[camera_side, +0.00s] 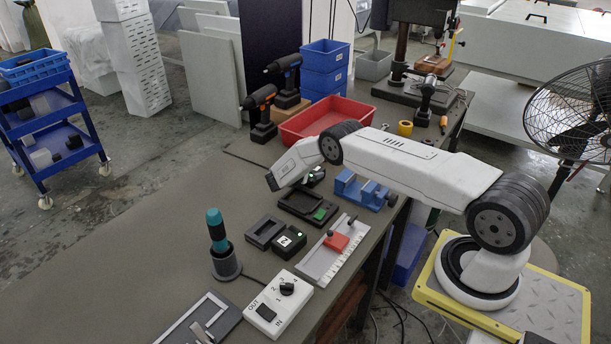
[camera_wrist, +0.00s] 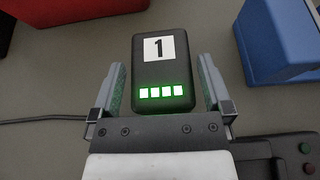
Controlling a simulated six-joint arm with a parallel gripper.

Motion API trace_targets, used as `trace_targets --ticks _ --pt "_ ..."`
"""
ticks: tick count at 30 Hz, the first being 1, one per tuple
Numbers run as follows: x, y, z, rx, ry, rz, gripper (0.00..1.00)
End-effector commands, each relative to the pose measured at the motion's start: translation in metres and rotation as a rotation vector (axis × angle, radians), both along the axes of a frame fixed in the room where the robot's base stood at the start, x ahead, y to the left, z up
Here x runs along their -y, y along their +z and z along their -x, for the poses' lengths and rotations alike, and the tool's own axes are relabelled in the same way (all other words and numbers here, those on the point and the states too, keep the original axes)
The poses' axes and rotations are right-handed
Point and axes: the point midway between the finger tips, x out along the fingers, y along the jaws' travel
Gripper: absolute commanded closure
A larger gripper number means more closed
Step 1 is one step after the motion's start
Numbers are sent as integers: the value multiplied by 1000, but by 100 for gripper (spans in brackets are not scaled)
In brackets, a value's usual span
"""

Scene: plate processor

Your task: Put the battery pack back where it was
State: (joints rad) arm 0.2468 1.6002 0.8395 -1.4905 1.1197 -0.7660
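A black battery pack (camera_wrist: 162,75) marked "1" with a row of lit green bars lies between my gripper's fingers in the wrist view. My gripper (camera_wrist: 162,68) is open, with a finger on each side of the pack and a visible gap at both sides. In the side view my gripper (camera_side: 283,177) is low over the bench, and this pack (camera_side: 317,173) is mostly hidden behind it. A second battery pack (camera_side: 289,239) marked "2" sits beside an empty dark holder (camera_side: 264,231). A larger black tray-like unit (camera_side: 308,206) with a green patch lies between my gripper and pack 2.
A blue vise (camera_side: 360,190) stands close right of my gripper, and a red bin (camera_side: 325,118) behind. A white fixture with a red block (camera_side: 336,242), a switch box (camera_side: 278,304) and a teal-handled tool in a cup (camera_side: 226,264) stand nearer.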

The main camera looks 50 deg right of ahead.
Motion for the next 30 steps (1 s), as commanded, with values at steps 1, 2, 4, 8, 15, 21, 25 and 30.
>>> trace_targets --ticks 1,2,4,8,15,21,25,30 --pt "-2 -6 3 -6 1 -8 0" --pt "-2 -6 3 -7 2 -9 0" --pt "-2 -7 3 -7 2 -9 0" --pt "-2 -6 3 -8 1 -10 0" --pt "-2 7 3 -7 1 -8 0" --pt "-27 19 1 -6 5 -5 0" --pt "-48 28 0 -3 5 -5 0" --pt "-75 40 0 -3 4 -4 0"
